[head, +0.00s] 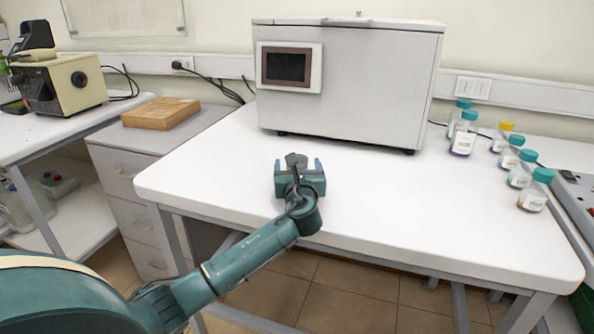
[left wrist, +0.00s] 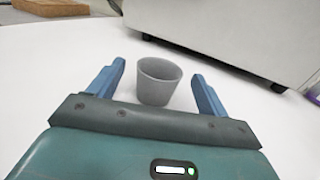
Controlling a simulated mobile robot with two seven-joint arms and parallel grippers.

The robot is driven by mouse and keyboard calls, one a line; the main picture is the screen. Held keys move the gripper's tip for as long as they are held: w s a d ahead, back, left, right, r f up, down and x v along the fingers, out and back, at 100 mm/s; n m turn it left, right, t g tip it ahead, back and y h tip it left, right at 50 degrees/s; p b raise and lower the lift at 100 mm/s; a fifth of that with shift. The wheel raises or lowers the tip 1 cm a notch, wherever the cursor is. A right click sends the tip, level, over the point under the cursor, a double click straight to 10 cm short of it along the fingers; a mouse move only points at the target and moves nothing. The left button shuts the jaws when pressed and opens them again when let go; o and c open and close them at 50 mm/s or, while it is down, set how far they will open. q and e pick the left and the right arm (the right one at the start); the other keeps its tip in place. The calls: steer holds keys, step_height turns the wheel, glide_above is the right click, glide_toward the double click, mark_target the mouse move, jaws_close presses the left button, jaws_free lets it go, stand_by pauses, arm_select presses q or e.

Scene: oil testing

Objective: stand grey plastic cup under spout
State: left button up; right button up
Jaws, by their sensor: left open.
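The grey plastic cup (left wrist: 158,88) stands upright on the white table, seen in the left wrist view. My left gripper (left wrist: 159,72) is open, with one blue finger on each side of the cup and visible gaps between. In the head view my left gripper (head: 298,164) is low over the table, in front of the large white machine (head: 345,82). In the head view the cup is not clearly told apart from the gripper. No spout can be made out in either view. My right gripper is not in view.
The machine, with a dark screen (head: 287,67), stands at the back of the white table (head: 400,215). Several capped bottles (head: 463,138) stand at the right. A wooden block (head: 160,113) lies on the drawer cabinet at left. The table right of my gripper is clear.

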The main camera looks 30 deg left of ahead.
mark_target(298, 166)
arm_select(q)
steer(key=x, duration=0.3)
steer(key=shift+w, duration=0.15)
steer(key=c, duration=1.1)
